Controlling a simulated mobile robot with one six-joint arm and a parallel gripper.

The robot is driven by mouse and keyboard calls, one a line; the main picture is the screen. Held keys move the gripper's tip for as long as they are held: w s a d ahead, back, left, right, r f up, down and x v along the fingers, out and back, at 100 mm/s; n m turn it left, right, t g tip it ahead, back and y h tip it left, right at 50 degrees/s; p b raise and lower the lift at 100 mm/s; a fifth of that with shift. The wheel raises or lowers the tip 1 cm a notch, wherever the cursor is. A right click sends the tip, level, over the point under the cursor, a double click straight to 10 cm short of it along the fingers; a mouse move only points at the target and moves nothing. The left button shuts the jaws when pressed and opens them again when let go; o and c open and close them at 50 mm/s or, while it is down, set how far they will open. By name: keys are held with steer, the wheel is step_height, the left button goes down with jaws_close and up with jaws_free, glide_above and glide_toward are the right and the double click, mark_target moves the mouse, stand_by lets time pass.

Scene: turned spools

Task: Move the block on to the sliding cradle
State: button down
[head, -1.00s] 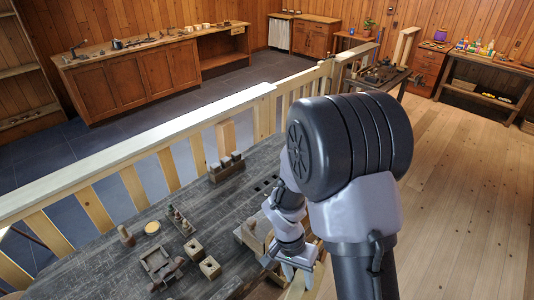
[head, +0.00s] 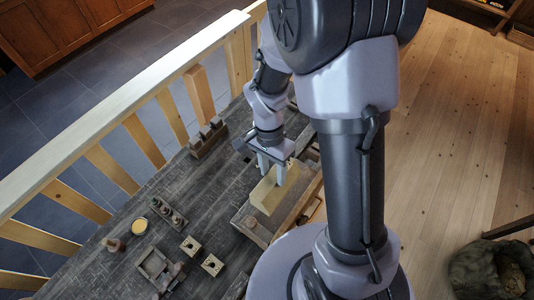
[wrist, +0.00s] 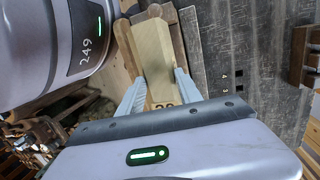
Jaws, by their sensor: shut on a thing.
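The block (head: 272,192) is a long, pale wooden piece. My gripper (head: 271,170) is shut on it, with one finger on each side. In the wrist view the block (wrist: 153,55) runs away from me between my fingertips (wrist: 160,88), with dark marks on its near end. Below it is a darker wooden piece with a round knob (head: 250,222), at the table's right edge; it also shows past the block's far end in the wrist view (wrist: 155,11). This may be the sliding cradle, but I cannot be sure. Whether the block touches it is unclear.
The dark table (head: 207,190) holds two square blocks with holes (head: 191,246), a small wooden frame (head: 155,264), a peg rack (head: 168,211), another rack (head: 206,138), a turned peg (head: 114,244) and a yellow disc (head: 139,226). A railing (head: 120,105) borders the table's far side.

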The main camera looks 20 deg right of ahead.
steer(key=shift+s+f, duration=0.2)
steer(key=shift+s, duration=0.35)
steer(key=shift+s+f+b, duration=0.3)
steer(key=shift+b, duration=0.15)
steer(key=f+b, duration=0.3)
steer(key=f, duration=0.1)
steer(key=f+b, duration=0.4)
steer(key=f, duration=0.1)
steer(key=f+b, duration=0.4)
steer(key=shift+w+f, duration=0.2)
steer(key=shift+w, duration=0.15)
steer(key=shift+s, duration=0.1)
steer(key=shift+c, duration=1.6)
jaws_free()
steer(key=shift+s+r+p+v, duration=0.1)
steer(key=shift+s+p+v, duration=0.2)
steer(key=shift+p+v, duration=0.85)
steer(key=shift+s+r+p+v, duration=0.1)
steer(key=shift+s+p+v, duration=0.2)
steer(key=shift+p+v, duration=0.9)
steer(key=shift+s+p+v, duration=0.3)
steer(key=shift+p+v, duration=0.4)
steer(key=shift+v, duration=0.9)
